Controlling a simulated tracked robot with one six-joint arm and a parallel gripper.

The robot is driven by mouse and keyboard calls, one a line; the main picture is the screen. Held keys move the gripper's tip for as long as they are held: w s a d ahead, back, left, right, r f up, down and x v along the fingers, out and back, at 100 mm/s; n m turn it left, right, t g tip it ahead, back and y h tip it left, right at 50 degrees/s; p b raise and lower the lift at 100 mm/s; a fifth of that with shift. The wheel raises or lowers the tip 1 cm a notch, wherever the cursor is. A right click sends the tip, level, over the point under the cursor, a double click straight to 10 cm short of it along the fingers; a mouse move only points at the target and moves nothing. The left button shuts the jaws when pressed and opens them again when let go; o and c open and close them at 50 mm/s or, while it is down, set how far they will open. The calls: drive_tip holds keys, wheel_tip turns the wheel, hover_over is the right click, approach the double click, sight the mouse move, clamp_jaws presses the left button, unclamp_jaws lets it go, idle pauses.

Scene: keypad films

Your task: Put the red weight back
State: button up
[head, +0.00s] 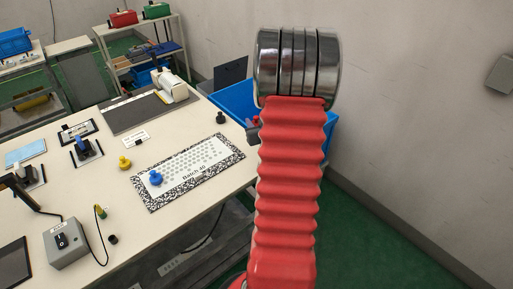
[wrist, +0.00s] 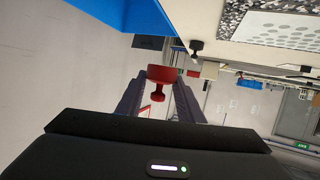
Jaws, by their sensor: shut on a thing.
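The red weight (wrist: 158,82), a knobbed piece, is held between the two fingers of my gripper (wrist: 166,88) in the wrist view. In the head view a small part of the red weight (head: 256,120) shows at the left edge of my red arm, in front of the blue bin (head: 232,97). Most of my gripper is hidden behind the arm there. The patterned keypad film (head: 212,144) lies on the table with a blue weight (head: 155,178) on its left end. A yellow weight (head: 125,163) stands beside the film, and a black weight (head: 221,118) stands beyond it.
The pale table (head: 180,221) fills the left of the head view. A grey switch box (head: 66,242) stands at its front. A blue-topped tool (head: 84,148) and a white device (head: 171,85) stand farther back. The bin sits just off the table's far right edge.

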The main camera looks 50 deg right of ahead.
drive_tip(key=shift+f, duration=0.1)
drive_tip(key=shift+f, duration=2.8)
drive_tip(key=shift+f, duration=2.1)
drive_tip(key=o, duration=1.2)
drive_tip(key=shift+f, duration=0.1)
drive_tip(key=shift+o, duration=0.2)
drive_tip(key=v, duration=1.2)
